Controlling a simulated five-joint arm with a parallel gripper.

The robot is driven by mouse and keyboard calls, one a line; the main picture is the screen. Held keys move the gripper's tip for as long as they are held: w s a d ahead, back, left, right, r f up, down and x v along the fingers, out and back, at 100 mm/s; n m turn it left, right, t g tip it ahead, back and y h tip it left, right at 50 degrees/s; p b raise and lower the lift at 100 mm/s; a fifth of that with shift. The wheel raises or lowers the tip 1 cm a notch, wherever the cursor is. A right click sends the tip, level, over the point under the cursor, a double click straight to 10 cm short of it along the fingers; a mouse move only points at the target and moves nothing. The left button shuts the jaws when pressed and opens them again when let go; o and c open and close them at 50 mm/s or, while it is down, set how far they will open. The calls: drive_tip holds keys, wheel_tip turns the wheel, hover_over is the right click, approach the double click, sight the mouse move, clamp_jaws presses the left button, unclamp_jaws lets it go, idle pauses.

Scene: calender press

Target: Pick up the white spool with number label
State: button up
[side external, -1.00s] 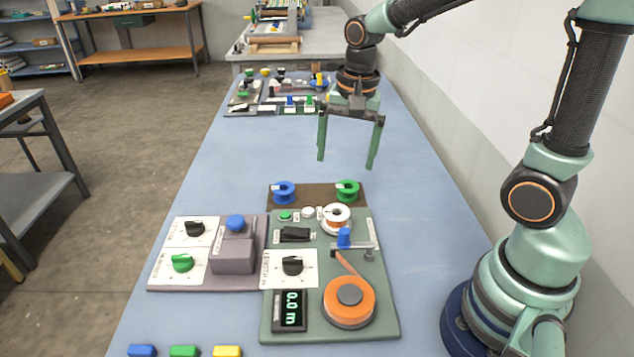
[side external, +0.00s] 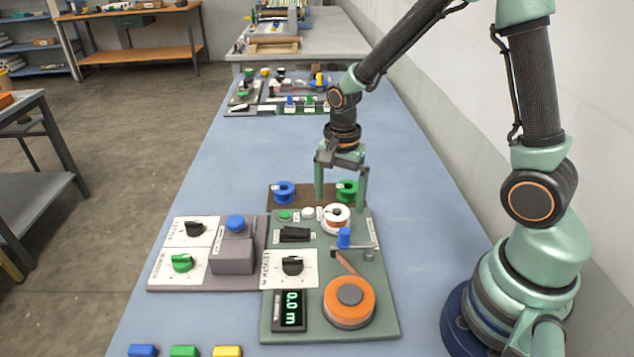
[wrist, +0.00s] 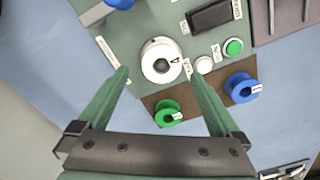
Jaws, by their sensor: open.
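The white spool (side external: 337,216) with a small number label stands on the green panel, near its back right corner. An orange band shows on it in the side view. In the wrist view the white spool (wrist: 161,61) lies just ahead of the fingertips, roughly between their lines. In the wrist view my gripper (wrist: 160,73) shows both fingers wide apart. Exact height above the spool cannot be told.
A green spool (side external: 347,187) and a blue spool (side external: 284,191) sit on a brown strip behind the white one. A blue-topped lever (side external: 344,238) and an orange reel (side external: 349,301) stand in front. Buttons and knobs lie left.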

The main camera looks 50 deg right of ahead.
sight(338, 210)
wheel_tip(338, 210, down, 4)
drive_tip(key=shift+w+f, duration=0.1)
drive_tip(key=c, duration=1.4)
drive_tip(key=shift+o, duration=0.2)
